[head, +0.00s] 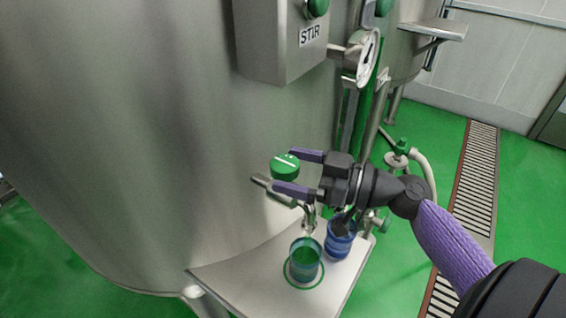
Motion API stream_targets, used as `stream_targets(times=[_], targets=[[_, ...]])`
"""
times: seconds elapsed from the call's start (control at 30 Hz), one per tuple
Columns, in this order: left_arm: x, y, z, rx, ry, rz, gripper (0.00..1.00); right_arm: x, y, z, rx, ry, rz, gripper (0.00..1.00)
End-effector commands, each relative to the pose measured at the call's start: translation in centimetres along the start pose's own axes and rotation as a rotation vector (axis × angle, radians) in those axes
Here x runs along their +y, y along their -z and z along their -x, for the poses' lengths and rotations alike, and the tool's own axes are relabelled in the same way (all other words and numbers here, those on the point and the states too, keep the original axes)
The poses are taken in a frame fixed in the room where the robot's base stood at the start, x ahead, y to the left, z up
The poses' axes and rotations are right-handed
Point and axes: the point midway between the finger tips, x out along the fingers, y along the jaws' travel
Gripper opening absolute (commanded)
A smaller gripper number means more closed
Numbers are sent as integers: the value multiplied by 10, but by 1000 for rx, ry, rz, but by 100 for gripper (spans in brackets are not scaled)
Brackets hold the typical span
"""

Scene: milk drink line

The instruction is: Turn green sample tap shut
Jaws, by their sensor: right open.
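The green sample tap knob (285,166) sits on a metal tap body (262,183) at the side of the steel tank, with a white line on its top. My right gripper (294,173) is open, with its two purple-tipped fingers on either side of the knob. I cannot tell whether the fingers touch it. The tap's spout (308,217) points down above a clear cup (305,262) with a greenish look. My left gripper is out of view.
The cup stands inside a green ring on a metal shelf (225,272). A blue cup (340,240) stands behind it, partly under my right gripper. A control box labelled STIR (275,45) and a round gauge (367,57) are above. A floor drain (472,190) runs at right.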

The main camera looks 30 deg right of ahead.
Motion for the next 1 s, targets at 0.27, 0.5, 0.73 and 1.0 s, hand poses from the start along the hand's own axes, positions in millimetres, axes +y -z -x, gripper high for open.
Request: stream_targets(times=[0.27, 0.5, 0.73, 1.0], targets=[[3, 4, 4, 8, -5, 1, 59, 0, 0, -18, -1, -3, 0, 100], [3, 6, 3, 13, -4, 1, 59, 1, -1, -18, -1, -3, -1, 83], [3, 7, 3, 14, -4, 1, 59, 1, -1, -18, -1, -3, -1, 34], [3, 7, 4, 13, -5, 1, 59, 0, 0, -18, -1, -8, -2, 6]])
